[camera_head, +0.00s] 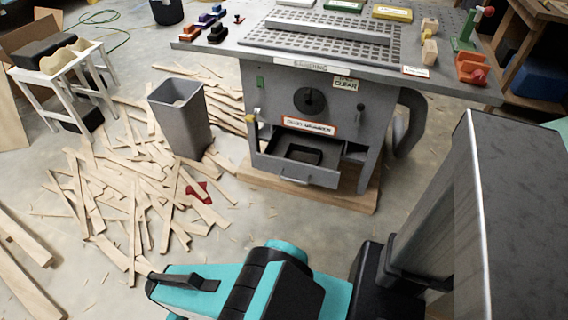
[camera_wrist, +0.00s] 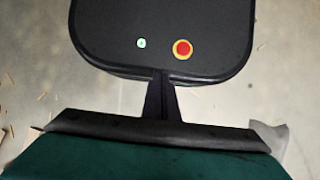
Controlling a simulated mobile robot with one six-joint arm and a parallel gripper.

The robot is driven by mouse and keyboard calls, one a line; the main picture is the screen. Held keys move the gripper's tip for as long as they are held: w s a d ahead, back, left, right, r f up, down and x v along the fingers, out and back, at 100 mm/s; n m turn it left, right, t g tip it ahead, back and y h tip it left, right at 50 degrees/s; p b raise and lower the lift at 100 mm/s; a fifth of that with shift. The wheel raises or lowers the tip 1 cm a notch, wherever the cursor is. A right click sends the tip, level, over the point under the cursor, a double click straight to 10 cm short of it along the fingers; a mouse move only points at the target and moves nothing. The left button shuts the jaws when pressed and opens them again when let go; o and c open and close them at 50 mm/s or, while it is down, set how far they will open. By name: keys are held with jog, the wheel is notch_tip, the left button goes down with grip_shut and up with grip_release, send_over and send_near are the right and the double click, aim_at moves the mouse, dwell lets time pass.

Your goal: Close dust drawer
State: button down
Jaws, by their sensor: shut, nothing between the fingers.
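The dust drawer (camera_head: 309,172) is a grey tray low in the front of the grey sanding table (camera_head: 255,65). It is pulled out, with a small handle on its front. A dark rectangular recess shows inside it. My gripper (camera_wrist: 161,76) shows in the wrist view as a dark, narrow shape with its fingers shut and nothing between them. It is over a black part of my own body, away from the drawer. My gripper does not show in the head view, and the drawer does not show in the wrist view.
A grey bin (camera_head: 181,118) stands left of the sanding table. Many wood offcuts (camera_head: 130,185) and a red piece (camera_head: 199,191) lie on the floor at left. A white stool (camera_head: 62,78) stands farther left. The concrete floor in front of the drawer looks mostly clear.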

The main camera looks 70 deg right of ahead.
jog(key=w+d+r+m+t+h+b, duration=0.1)
jog(key=w+d+r+m+b, duration=0.1)
jog(key=w+d+m, duration=0.5)
jog(key=w+d+r+m+t+h+b, duration=0.1)
jog(key=d+m, duration=0.3)
jog(key=d, duration=0.8)
jog(key=w+d+r+m+b, duration=0.2)
jog(key=w+d+m, duration=0.3)
jog(key=d, duration=0.4)
jog(key=s+d+r+m+h+b, duration=0.1)
jog(key=s+d+r+m, duration=0.3)
jog(key=d, duration=0.6)
jog(key=s+d+r+m+h+b, duration=0.1)
jog(key=s+d+r+m, duration=0.3)
jog(key=d+m, duration=0.4)
jog(key=s+d+r+m+g+h+b, duration=0.1)
jog(key=s+d+r+m, duration=0.4)
jog(key=d, duration=0.7)
jog(key=shift+d+r+m+h+b, duration=0.4)
jog(key=shift+m+h+b, duration=0.15)
jog(key=shift+b, duration=0.3)
jog(key=shift+f, duration=0.1)
